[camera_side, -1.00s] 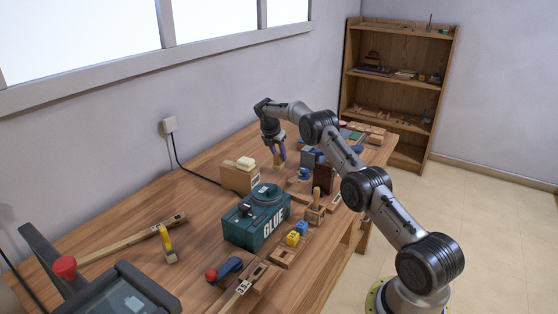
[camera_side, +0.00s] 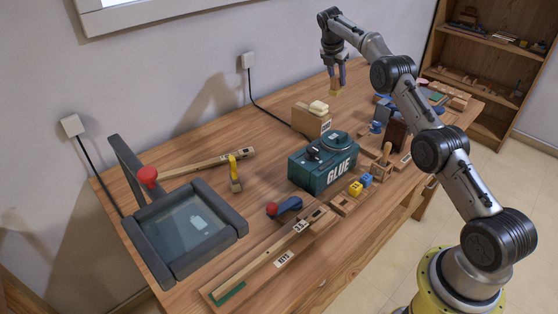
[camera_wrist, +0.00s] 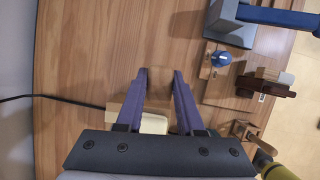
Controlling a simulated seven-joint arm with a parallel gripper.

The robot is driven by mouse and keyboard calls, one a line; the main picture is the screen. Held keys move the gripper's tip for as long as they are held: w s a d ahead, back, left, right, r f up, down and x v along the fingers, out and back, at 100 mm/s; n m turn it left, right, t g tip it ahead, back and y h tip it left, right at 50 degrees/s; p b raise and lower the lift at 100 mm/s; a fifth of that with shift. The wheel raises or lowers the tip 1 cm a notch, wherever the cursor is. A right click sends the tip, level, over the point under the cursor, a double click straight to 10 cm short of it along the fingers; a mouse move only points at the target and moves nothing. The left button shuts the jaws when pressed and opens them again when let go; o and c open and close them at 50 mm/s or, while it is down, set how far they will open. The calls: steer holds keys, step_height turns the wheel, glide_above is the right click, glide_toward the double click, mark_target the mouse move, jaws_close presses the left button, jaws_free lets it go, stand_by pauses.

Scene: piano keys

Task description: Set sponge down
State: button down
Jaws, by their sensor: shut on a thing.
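My gripper (camera_side: 337,85) is shut on a small tan block, the sponge (camera_side: 335,92), and points downward behind the cardboard box. It appears to be above the table (camera_side: 285,92); the exact gap is hard to judge. In the wrist view, the purple fingers of my gripper (camera_wrist: 160,82) have the brownish sponge (camera_wrist: 159,76) between their tips. The cardboard box (camera_side: 308,123), with pale yellow blocks (camera_side: 318,107) on top, stands near the gripper. One pale block also shows beside the fingers in the wrist view (camera_wrist: 153,124).
A blue knob (camera_wrist: 221,58), a dark brown block (camera_wrist: 265,85) and a grey-blue tool (camera_wrist: 230,30) lie right of the gripper in the wrist view. Bare wood lies left of the fingers.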

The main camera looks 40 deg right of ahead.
steer(key=a, duration=0.3)
steer(key=a+r, duration=0.1)
steer(key=a, duration=0.2)
steer(key=w+a, duration=0.1)
steer(key=a, duration=0.2)
steer(key=shift+w+a+r, duration=0.1)
steer(key=shift+a+r, duration=0.25)
steer(key=s+a+m+g, duration=0.1)
steer(key=s+a+m, duration=0.25)
steer(key=a, duration=0.55)
steer(key=s+a+m+g, duration=0.1)
steer(key=s+a+m, duration=0.25)
steer(key=a, duration=0.65)
steer(key=s+a+f+m+g+y, duration=0.1)
steer(key=s+a+m+g+y, duration=0.25)
steer(key=s+m, duration=0.55)
steer(key=w+d+f+n+t+h, duration=0.25)
steer(key=w+n+t+h, duration=0.2)
steer(key=w+n, duration=0.85)
steer(key=shift+n+y, duration=0.6)
steer(key=shift+n, duration=0.2)
steer(key=shift+w+d+f, duration=0.1)
steer(key=shift+d+f, duration=0.05)
steer(key=shift+f, duration=2.6)
steer(key=shift+d+f, duration=0.15)
steer(key=shift+f, duration=2.6)
steer(key=shift+f, duration=0.15)
